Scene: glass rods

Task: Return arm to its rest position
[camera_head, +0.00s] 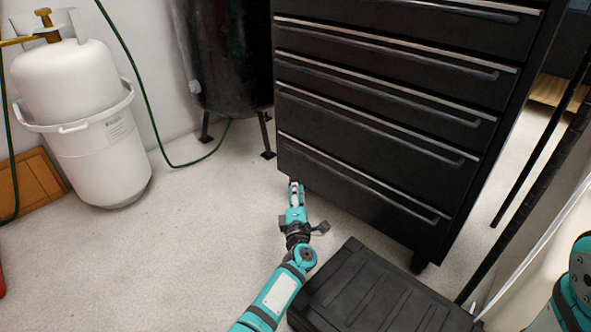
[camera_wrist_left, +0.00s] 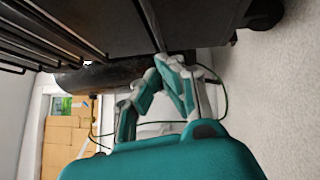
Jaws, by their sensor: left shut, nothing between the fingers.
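My left arm comes in from the bottom of the head view. Its teal gripper (camera_head: 295,187) points away from me, close to the lower front left corner of a black drawer cabinet (camera_head: 375,125). The fingers are shut with nothing held. In the left wrist view, turned on its side, the gripper (camera_wrist_left: 163,65) shows its fingertips together near the dark cabinet (camera_wrist_left: 200,22). I cannot tell whether they touch it. A teal part of my body shows at the right edge of the head view; my right gripper does not show. No glass rods are visible.
A black ridged case (camera_head: 375,290) lies on the floor right of my left forearm. A white gas cylinder (camera_head: 70,85) stands in a white holder (camera_head: 95,160) at the left. A black tank (camera_head: 228,60) on legs stands behind. Pale floor (camera_head: 190,240) is free at the left.

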